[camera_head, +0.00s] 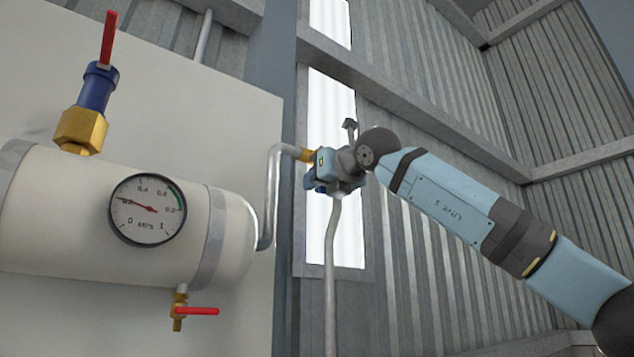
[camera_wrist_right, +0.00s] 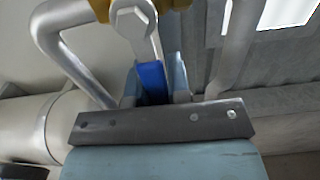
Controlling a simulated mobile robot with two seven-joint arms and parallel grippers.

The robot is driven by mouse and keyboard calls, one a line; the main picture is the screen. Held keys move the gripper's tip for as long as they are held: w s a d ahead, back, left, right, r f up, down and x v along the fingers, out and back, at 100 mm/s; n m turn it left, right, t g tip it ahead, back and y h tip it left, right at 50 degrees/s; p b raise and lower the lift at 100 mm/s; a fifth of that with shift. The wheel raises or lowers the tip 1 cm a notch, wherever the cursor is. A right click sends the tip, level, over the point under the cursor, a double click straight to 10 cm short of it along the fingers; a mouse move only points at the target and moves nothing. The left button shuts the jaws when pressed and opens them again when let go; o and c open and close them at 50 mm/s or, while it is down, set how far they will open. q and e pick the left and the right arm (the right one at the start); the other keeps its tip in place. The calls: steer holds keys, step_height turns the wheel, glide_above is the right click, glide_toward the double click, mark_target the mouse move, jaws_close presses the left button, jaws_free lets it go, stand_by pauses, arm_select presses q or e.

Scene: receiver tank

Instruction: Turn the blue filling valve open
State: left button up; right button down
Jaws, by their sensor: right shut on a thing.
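The blue filling valve's handle (camera_wrist_right: 152,82) shows in the right wrist view, a blue-covered lever running down from a grey hex nut (camera_wrist_right: 132,18). My right gripper (camera_wrist_right: 154,84) is shut on this blue handle, one finger on each side of it. In the head view my right gripper (camera_head: 325,170) is at the valve, reaching in from the right. It hides most of the valve there; the brass valve body (camera_head: 306,155) shows at the end of a bent grey pipe (camera_head: 272,190). My left gripper is not in view.
A white tank (camera_head: 75,215) with a pressure gauge (camera_head: 147,209) stands at left. A red-handled valve (camera_head: 83,125) is on top of it, and a small red-handled drain valve (camera_head: 190,311) hangs below. A vertical pipe (camera_head: 330,270) runs down under my gripper. The right side is open.

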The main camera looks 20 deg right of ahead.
arm_select(q)
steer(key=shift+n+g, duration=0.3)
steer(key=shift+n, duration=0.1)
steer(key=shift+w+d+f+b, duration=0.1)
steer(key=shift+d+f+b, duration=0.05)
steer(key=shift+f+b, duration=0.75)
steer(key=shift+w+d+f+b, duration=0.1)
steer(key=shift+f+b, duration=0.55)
steer(key=shift+b, duration=0.5)
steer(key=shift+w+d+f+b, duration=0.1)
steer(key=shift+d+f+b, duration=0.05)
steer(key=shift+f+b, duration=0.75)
arm_select(e)
steer(key=shift+s+a+r+m, duration=0.2)
steer(key=shift+a+m, duration=0.3)
steer(key=shift+m, duration=0.5)
steer(key=shift+s+a+r+m, duration=0.15)
steer(key=shift+a+m, duration=0.35)
steer(key=shift+m, duration=0.5)
steer(key=shift+s+a+r+m, duration=0.15)
steer(key=shift+a+m, duration=0.35)
steer(key=shift+m, duration=0.5)
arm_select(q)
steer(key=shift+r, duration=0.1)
arm_select(e)
steer(key=shift+f, duration=0.1)
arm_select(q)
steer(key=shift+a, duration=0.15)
